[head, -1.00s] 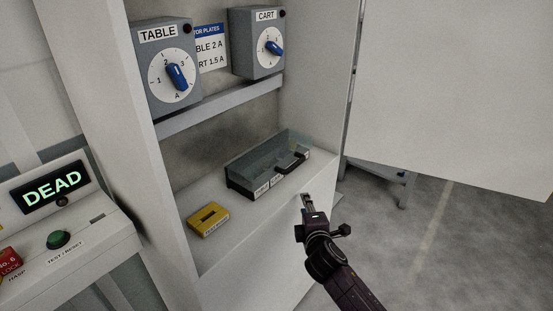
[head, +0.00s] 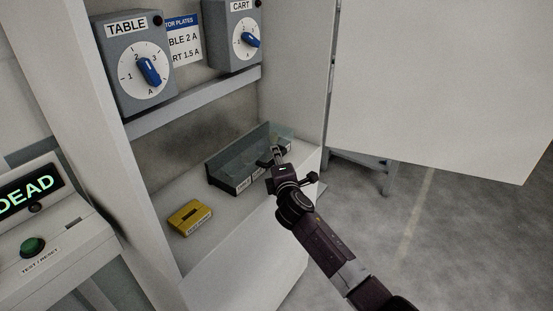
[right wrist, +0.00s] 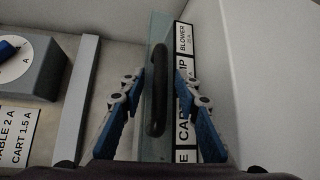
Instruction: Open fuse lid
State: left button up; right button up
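The fuse box (head: 222,181) stands on the cabinet's lower shelf with a clear lid (head: 233,158) over it, which looks shut. The lid's black bar handle (head: 264,162) is partly hidden behind my right gripper in the head view. In the right wrist view the handle (right wrist: 157,92) runs upright in the picture over the clear lid (right wrist: 153,32). In the right wrist view the right gripper (right wrist: 159,76) is open, with one finger each side of the handle and small gaps showing. My left gripper is out of view.
A yellow block (head: 190,217) lies on the shelf in front of the fuse box. The TABLE dial box (head: 133,88) and CART dial box (head: 222,51) are above. The cabinet side wall (head: 301,75) is close right of the gripper. A DEAD display (head: 27,193) is left.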

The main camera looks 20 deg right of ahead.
jog(key=shift+w, duration=0.1)
jog(key=shift+c, duration=0.2)
grip_shut()
